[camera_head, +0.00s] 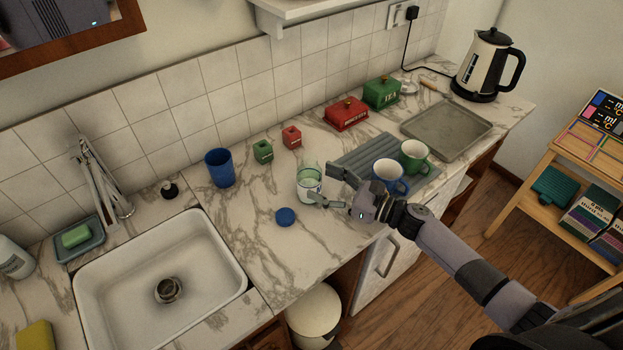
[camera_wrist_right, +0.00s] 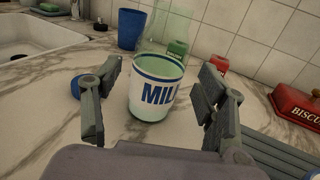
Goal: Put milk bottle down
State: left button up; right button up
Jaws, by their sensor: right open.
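The milk bottle (camera_head: 309,184) stands upright on the marble counter, a glass vessel with a white band. In the right wrist view the milk bottle (camera_wrist_right: 154,95) shows blue letters and a blue-edged band, with clear glass above. My right gripper (camera_head: 332,186) is open, with its fingers on either side of the bottle. In the right wrist view the right gripper (camera_wrist_right: 155,108) shows gaps between both fingers and the bottle. A round blue cap (camera_head: 286,217) lies on the counter left of the bottle. My left gripper is not in view.
A blue cup (camera_head: 220,168) and small green (camera_head: 263,151) and red (camera_head: 292,137) boxes stand behind. A grey rack (camera_head: 366,157), a blue-rimmed mug (camera_head: 390,176) and a green mug (camera_head: 414,156) are to the right. The sink (camera_head: 160,270) is left. Counter around the cap is clear.

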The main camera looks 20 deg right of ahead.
jog(key=b+v, duration=0.1)
jog(key=v, duration=0.6)
jog(key=shift+s+d, duration=0.15)
jog(key=shift+s, duration=0.1)
